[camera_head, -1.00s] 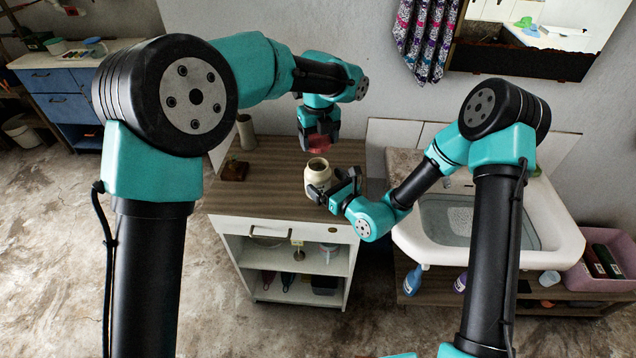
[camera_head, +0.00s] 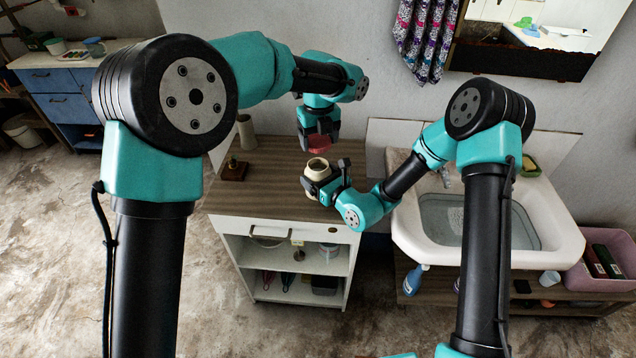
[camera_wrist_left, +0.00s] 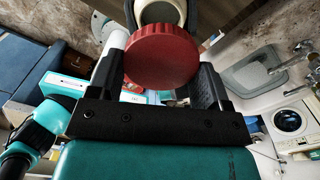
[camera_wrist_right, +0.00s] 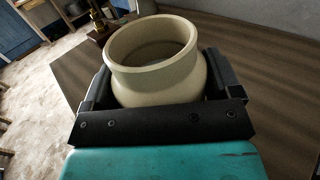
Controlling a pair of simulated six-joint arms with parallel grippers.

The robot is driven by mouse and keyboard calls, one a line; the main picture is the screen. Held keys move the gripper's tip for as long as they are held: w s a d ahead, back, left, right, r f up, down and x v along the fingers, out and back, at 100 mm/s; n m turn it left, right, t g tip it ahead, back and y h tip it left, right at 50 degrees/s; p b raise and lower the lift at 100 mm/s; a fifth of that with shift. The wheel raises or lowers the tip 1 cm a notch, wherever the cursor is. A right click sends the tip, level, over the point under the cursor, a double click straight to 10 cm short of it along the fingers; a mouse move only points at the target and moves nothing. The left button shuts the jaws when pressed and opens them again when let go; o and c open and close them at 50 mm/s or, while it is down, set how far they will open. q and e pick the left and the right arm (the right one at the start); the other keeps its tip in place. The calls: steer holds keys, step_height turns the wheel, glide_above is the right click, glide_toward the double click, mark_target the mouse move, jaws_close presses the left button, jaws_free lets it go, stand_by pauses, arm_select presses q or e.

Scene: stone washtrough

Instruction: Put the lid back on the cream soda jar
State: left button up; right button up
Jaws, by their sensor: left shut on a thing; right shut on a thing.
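The cream soda jar (camera_head: 316,167) is held by my right gripper (camera_head: 325,185) over the cabinet top; the jar's mouth is open and faces up. In the right wrist view the jar (camera_wrist_right: 155,65) sits between both fingers. My left gripper (camera_head: 319,138) is shut on the red lid (camera_head: 319,144) and holds it just above and behind the jar in the head view. In the left wrist view the round, ridged lid (camera_wrist_left: 161,55) is between the fingers, with the jar's rim (camera_wrist_left: 163,12) partly hidden past it. I cannot tell whether the jar touches the cabinet top.
The wooden cabinet top (camera_head: 270,195) has free room left of the jar. A small brown block with a brass piece (camera_head: 235,170) and a beige cylinder (camera_head: 245,132) stand at its left. The white sink (camera_head: 550,235) lies to the right.

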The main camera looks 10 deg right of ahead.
mark_target(317, 165)
steer(key=c, duration=0.5)
arm_select(q)
steer(key=shift+f, duration=2.5)
arm_select(e)
steer(key=shift+o, duration=0.2)
arm_select(q)
steer(key=shift+f, duration=0.9)
steer(key=shift+f, duration=0.55)
arm_select(e)
steer(key=c, duration=0.5)
arm_select(q)
steer(key=m, duration=0.5)
steer(key=shift+a, duration=0.1)
arm_select(e)
steer(key=shift+o, duration=0.2)
arm_select(q)
steer(key=m, duration=0.4)
steer(key=shift+a+m, duration=0.1)
steer(key=shift+m, duration=0.3)
